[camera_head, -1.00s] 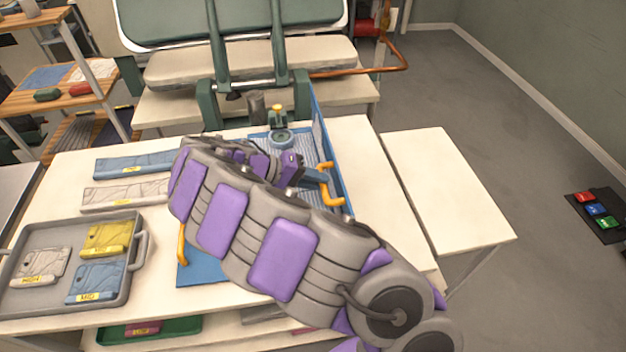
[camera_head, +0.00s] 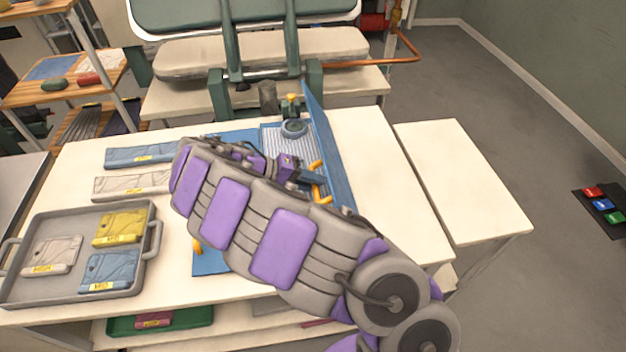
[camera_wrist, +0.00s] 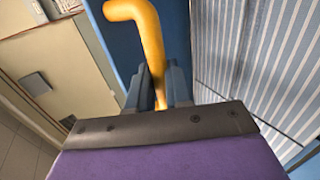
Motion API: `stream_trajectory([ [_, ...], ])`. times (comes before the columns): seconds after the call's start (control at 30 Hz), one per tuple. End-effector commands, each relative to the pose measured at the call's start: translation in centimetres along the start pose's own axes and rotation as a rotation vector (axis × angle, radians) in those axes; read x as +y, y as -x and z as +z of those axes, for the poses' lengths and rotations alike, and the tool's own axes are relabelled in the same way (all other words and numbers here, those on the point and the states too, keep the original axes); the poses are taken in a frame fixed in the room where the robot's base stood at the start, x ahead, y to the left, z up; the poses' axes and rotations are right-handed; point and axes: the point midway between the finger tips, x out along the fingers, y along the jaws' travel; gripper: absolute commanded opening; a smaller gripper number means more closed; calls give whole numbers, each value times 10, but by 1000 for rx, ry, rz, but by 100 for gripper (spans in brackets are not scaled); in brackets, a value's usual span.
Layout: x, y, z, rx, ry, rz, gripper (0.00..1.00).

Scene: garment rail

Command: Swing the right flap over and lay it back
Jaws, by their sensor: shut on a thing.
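The right flap (camera_head: 330,155) is a blue panel with a yellow handle (camera_head: 319,190). It stands raised and tilted along the right side of the blue folding board (camera_head: 212,262) on the white table. My gripper (camera_head: 310,180) is shut on the yellow handle. The wrist view shows the handle (camera_wrist: 146,45) between the two fingers (camera_wrist: 160,88), with the blue flap (camera_wrist: 120,35) behind it. My arm hides much of the board.
A grey tray (camera_head: 152,262) with several labelled packets sits at the left of the table. Folded blue and white items (camera_head: 135,187) lie behind it. The table's right side (camera_head: 385,170) is clear.

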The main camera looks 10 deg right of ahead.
Motion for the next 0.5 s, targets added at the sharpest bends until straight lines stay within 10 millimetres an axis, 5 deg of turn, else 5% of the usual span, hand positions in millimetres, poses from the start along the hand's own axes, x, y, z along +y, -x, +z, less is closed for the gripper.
stream_trajectory([
  [0.17,-2,2,-1,5,2,1,0],
  [0.2,-2,3,-1,5,2,2,20],
  [0.5,0,2,0,5,-1,3,44],
])
